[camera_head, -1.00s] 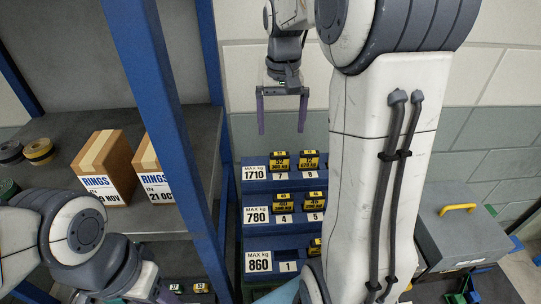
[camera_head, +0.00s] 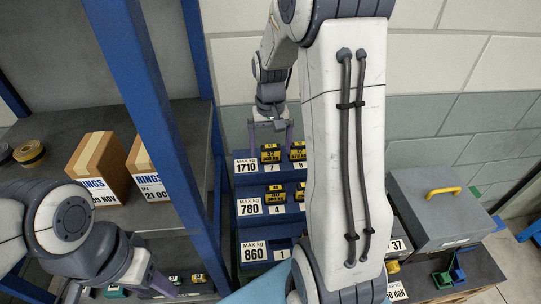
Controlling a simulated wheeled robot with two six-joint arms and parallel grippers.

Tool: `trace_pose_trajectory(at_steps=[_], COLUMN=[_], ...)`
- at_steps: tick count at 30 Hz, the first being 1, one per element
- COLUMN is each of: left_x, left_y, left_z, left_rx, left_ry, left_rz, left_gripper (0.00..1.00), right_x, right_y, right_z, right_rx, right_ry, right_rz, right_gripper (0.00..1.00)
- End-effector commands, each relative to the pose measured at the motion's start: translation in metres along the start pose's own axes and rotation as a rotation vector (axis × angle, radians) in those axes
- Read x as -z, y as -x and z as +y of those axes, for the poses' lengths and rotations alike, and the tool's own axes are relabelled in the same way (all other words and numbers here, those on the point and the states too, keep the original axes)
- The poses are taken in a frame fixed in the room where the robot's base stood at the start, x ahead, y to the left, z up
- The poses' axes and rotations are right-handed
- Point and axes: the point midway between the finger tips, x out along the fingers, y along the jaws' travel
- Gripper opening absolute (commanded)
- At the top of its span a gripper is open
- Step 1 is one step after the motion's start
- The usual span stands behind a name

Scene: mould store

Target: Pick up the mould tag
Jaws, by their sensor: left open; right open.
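Several yellow-and-black tags stand in numbered rows on a blue stepped rack (camera_head: 240,190). The top row, beside the "MAX kg 1710" label, shows one tag (camera_head: 271,153) above number 7 and another tag (camera_head: 298,151) above number 8. My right gripper (camera_head: 271,140) is open, pointing down, with its fingers either side of the number 7 tag in the picture; I cannot tell whether it touches it. Lower tags (camera_head: 276,193) are partly hidden behind my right arm. My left gripper (camera_head: 116,290) is open at the lower left, near the lower shelf, away from the rack.
A blue shelf post (camera_head: 150,110) stands left of the rack. Two "RINGS" boxes (camera_head: 98,168) and tape rolls (camera_head: 30,153) sit on the grey shelf. A grey case (camera_head: 435,212) with a yellow handle (camera_head: 443,191) stands at right. My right arm covers the middle.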

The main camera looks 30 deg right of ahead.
Motion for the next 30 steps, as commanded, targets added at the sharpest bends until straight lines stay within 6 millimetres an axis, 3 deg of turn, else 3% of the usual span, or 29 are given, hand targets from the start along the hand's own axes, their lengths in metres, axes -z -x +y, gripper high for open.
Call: trace_pose_trajectory(at_steps=[4,11,20,30], left_x=[0.000,0.000,0.000,-0.001], left_y=[0.000,0.000,-0.002,-0.014], left_z=[0.000,0.000,0.000,-0.001], left_rx=[0.000,0.000,0.000,0.000], left_ry=[0.000,0.000,0.000,-0.001], left_rz=[0.000,0.000,0.000,0.000], left_gripper=[0.50,0.50,0.50,0.50], right_x=[0.000,0.000,0.001,0.002], right_y=[0.000,0.000,0.004,0.065], right_z=[0.000,0.000,0.000,0.000], right_rx=[0.000,0.000,0.000,0.001], right_ry=[0.000,0.000,0.000,0.000], right_rz=[0.000,0.000,0.003,0.008], right_gripper=[1.00,0.12,0.10,0.10])
